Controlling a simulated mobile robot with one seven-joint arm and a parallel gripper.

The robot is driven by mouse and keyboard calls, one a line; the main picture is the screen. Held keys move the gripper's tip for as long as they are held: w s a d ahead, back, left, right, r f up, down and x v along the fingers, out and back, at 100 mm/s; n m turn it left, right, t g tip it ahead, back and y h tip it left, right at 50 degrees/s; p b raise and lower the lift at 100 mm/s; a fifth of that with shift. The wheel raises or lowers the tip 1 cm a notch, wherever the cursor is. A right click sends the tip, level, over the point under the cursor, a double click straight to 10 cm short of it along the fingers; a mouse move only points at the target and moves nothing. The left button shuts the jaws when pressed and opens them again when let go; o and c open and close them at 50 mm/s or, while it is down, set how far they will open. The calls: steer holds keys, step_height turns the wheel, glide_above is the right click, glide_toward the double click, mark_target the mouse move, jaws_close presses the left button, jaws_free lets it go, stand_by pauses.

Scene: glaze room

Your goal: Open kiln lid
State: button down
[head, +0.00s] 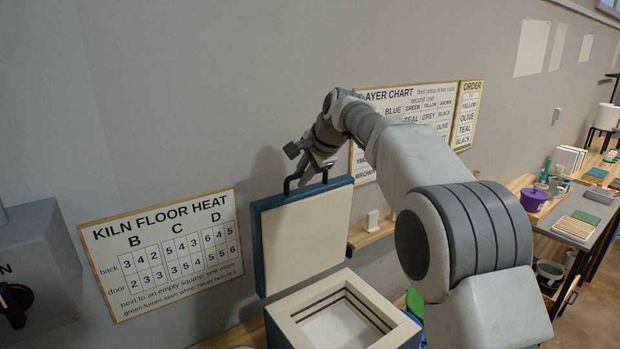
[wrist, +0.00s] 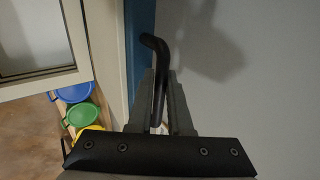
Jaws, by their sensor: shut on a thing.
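The kiln lid (head: 306,234), a cream panel with a blue edge, stands raised close to upright at the back of the kiln. The kiln (head: 378,304) is a square cream-rimmed box, and its opening shows a stepped inner rim and a pale floor. A black handle (head: 287,184) sticks up from the lid's top edge. My gripper (head: 316,172) is at that handle. In the wrist view the black handle (wrist: 153,48) runs between the two fingers (wrist: 162,104), which are shut on it. The lid's blue edge (wrist: 142,45) shows beside the handle.
The wall is close behind the lid, with a heat chart (head: 165,250) on the left and a layer chart (head: 405,110) behind my arm. A grey switch box (head: 35,265) is at far left. A purple bowl (head: 533,199) stands on a right-hand table. Coloured lidded tubs (wrist: 80,115) are below the kiln.

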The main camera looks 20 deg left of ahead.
steer(key=shift+w+a, duration=0.25)
steer(key=shift+a, duration=0.2)
steer(key=c, duration=0.8)
jaws_free()
steer(key=shift+c, duration=0.2)
steer(key=shift+d, duration=0.1)
steer(key=b+v, duration=0.1)
steer(key=v, duration=1.6)
steer(key=shift+r, duration=0.3)
steer(key=shift+s, duration=0.1)
